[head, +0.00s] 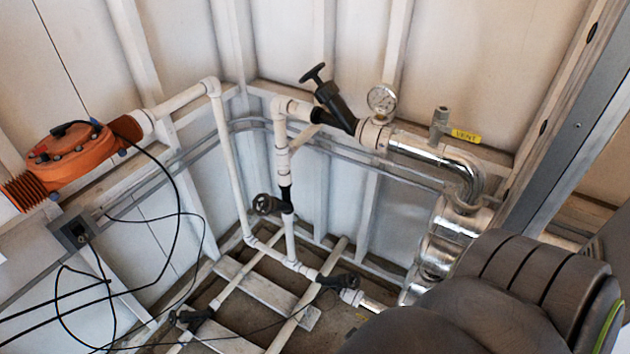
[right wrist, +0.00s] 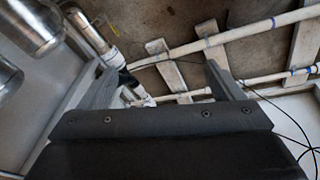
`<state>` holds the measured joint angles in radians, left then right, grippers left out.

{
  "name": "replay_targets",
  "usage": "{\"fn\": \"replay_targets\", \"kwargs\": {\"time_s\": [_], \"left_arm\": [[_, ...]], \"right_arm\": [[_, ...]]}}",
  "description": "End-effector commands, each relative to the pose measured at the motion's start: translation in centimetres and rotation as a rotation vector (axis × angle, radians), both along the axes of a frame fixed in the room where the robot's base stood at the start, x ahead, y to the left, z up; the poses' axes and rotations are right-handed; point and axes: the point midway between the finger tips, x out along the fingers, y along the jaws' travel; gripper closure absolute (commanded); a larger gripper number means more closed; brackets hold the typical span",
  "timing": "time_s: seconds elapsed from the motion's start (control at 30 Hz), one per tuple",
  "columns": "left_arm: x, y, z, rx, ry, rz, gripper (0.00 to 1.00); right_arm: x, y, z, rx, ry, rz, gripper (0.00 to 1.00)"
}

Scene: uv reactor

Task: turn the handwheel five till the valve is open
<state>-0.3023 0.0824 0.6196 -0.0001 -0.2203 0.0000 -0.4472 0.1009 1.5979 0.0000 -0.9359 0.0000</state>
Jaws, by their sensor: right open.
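Several black valves sit on the white piping in the head view. One with a T-shaped handle (head: 313,73) is at the top, near the gauge. A round black handwheel (head: 265,204) is on the middle vertical pipe. Another black valve (head: 340,281) is low on the right, and one more (head: 190,318) is low on the left. No number shows, so I cannot tell which is handwheel five. My right gripper (right wrist: 160,68) is open and empty in the right wrist view, with white pipes beyond its fingers. My left gripper is out of view.
An orange unit (head: 70,152) with loose black cables stands at left. A pressure gauge (head: 382,100), a yellow vent tag (head: 466,136) and shiny metal pipes (head: 440,245) are at right. A metal post (head: 575,120) borders the right side. My dark arm covers the lower right.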

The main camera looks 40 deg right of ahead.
Motion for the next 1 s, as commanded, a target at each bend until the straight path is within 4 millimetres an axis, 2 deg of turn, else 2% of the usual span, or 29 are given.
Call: {"fn": "replay_targets", "kwargs": {"time_s": [0.1, 0.57, 0.63, 0.77, 1.0], "left_arm": [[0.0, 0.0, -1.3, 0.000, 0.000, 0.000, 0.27], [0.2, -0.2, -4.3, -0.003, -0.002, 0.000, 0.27], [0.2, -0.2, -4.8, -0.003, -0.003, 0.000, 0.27], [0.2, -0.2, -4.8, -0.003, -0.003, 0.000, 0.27], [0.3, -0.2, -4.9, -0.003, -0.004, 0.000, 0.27]], "right_arm": [[1.2, 0.1, 2.8, -0.006, -0.025, 0.001, 0.13], [3.4, 0.1, 14.1, -0.078, -0.092, -0.005, 0.13], [4.9, -0.6, 15.7, -0.132, -0.106, -0.023, 0.13], [7.7, -2.1, 17.0, -0.225, -0.112, -0.066, 0.13], [14.8, -4.8, 19.2, -0.414, -0.135, -0.161, 0.13]]}}
